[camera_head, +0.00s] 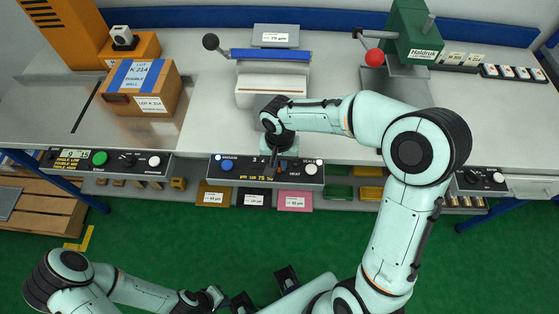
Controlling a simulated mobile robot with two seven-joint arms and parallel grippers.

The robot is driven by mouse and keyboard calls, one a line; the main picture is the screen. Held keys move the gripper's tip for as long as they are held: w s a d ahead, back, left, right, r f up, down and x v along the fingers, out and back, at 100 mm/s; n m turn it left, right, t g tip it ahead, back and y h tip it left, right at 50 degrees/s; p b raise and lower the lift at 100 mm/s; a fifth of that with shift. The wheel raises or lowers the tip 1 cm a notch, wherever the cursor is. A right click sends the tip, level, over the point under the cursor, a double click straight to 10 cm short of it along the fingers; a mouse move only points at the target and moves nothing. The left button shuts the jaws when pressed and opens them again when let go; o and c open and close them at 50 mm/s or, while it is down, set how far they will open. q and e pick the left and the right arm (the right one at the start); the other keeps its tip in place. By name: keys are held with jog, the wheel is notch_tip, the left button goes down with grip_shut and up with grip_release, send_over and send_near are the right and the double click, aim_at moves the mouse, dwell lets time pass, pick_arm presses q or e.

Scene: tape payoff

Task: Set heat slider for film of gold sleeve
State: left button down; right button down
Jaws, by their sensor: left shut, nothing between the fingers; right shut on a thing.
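The sealer's control panel (240,173) runs along the bench's front edge, with a blue button, a white button, a small amber display and the word HEAT. My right gripper (277,160) points down at the middle of this panel, shut on the heat slider's small knob. Gripper and wrist hide most of the slider, so its exact position cannot be read. The gold sleeve (212,188) hangs below the panel at the left, with a white label whose thickness figure is too small to read surely. My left gripper (222,298) is low at the bottom, shut and empty, away from the bench.
Black (253,189) and pink (294,190) sleeves sit beside the gold one. The white sealer (272,85) stands behind the panel, with a labelled plate (276,36) at the back. A cardboard box (142,88) stands left; a green press (411,35) stands at the back right.

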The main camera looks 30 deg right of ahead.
jog(key=shift+r, duration=0.1)
dwell(0.3)
jog(key=shift+w+a, duration=0.35)
jog(key=shift+a, duration=0.25)
jog(key=shift+w+a, duration=0.35)
jog(key=shift+a, duration=0.2)
jog(key=c, duration=1.2)
grip_release()
jog(key=shift+o, duration=0.2)
notch_tip(320, 180, up, 13)
jog(key=p, duration=0.1)
jog(key=shift+r, duration=0.2)
jog(key=shift+f, duration=0.1)
